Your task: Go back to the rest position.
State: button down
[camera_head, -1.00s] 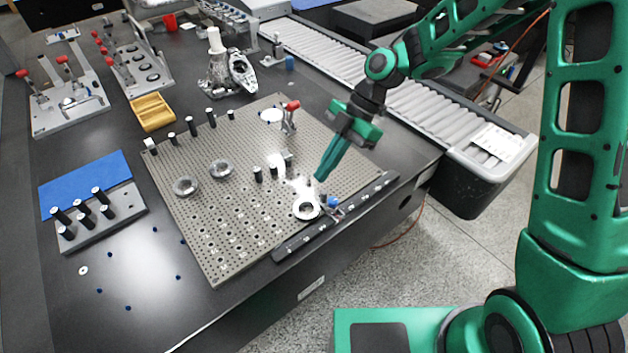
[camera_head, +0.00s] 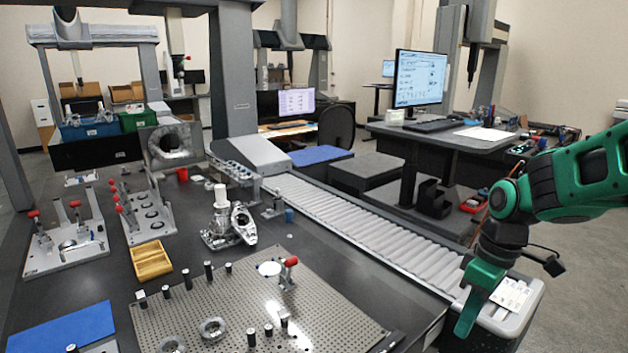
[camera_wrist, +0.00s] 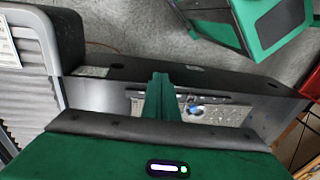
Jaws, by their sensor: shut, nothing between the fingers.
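My gripper (camera_head: 467,318) is at the right in the head view, its green fingers together and pointing down. It appears in front of the near end of the roller conveyor (camera_head: 375,232), beside the dark table's right edge. In the wrist view my gripper (camera_wrist: 161,88) shows its fingers pressed together with nothing between them. The perforated plate (camera_head: 325,305) lies on the table, left of my gripper and apart from it. Part of the plate shows behind the fingers in the wrist view (camera_wrist: 232,108), with a small blue part (camera_wrist: 195,109) near it.
Metal rings (camera_head: 211,328), black pins and a red-handled clamp (camera_head: 289,272) stand on the plate. A yellow tray (camera_head: 151,261), a metal casting (camera_head: 222,228) and fixtures are farther left. A monitor desk (camera_head: 450,140) stands behind the conveyor. Grey floor is open at the right.

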jog(key=s+d+r+m, duration=0.1)
jog(key=s+d+m, duration=0.5)
jog(key=s+m, duration=0.1)
jog(key=s+d+r+m+h, duration=0.1)
jog(key=s+d+m, duration=0.4)
jog(key=s, duration=0.5)
jog(key=m, duration=0.2)
jog(key=shift+d+r+m+t+h, duration=0.3)
jog(key=shift+d+r, duration=0.1)
jog(key=shift+w+f, duration=0.25)
jog(key=shift+w, duration=0.45)
